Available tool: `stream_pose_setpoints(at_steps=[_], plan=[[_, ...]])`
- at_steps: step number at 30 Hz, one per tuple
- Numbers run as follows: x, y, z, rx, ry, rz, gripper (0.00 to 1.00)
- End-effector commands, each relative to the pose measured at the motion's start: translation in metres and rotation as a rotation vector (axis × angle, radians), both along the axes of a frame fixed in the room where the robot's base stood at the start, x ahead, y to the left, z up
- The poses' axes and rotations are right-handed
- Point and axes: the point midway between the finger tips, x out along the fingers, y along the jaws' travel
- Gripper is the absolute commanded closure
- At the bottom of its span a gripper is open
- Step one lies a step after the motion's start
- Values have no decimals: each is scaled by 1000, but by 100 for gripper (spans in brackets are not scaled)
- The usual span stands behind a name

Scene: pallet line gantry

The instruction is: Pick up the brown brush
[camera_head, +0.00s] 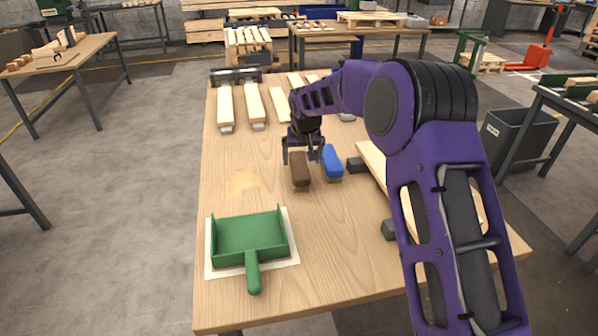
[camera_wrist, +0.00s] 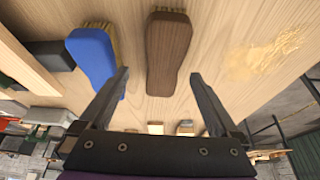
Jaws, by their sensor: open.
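The brown brush (camera_head: 300,170) lies on the wooden table, left of a blue brush (camera_head: 332,161) in the head view. In the wrist view the brown brush (camera_wrist: 167,52) has a dark wooden back with light bristles along its top edge, and the blue brush (camera_wrist: 93,60) is to its left. My gripper (camera_head: 302,153) is just above the far end of the brown brush. In the wrist view my gripper (camera_wrist: 159,75) is open, its fingers spread on either side of the near end of the brown brush. Nothing is held. The left finger overlaps the blue brush's edge in the picture; contact cannot be told.
A green dustpan (camera_head: 250,236) lies on a white sheet (camera_head: 288,262) at the table's near left. A sawdust patch (camera_head: 243,181) is left of the brushes. Dark blocks (camera_head: 356,164) and a long board (camera_head: 372,160) are to the right. Wooden slats (camera_head: 256,105) lie at the back.

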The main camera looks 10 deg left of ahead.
Motion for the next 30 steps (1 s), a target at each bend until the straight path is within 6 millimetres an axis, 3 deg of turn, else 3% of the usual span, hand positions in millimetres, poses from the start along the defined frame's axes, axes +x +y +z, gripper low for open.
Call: stream_pose_setpoints(at_steps=[5, 15, 23, 30], plan=[[3, 2, -10, 0, 0, 0, 3], [15, 11, -53, 0, 1, -1, 3], [16, 11, -55, 1, -1, -1, 3], [16, 11, -55, 0, 0, -1, 42]])
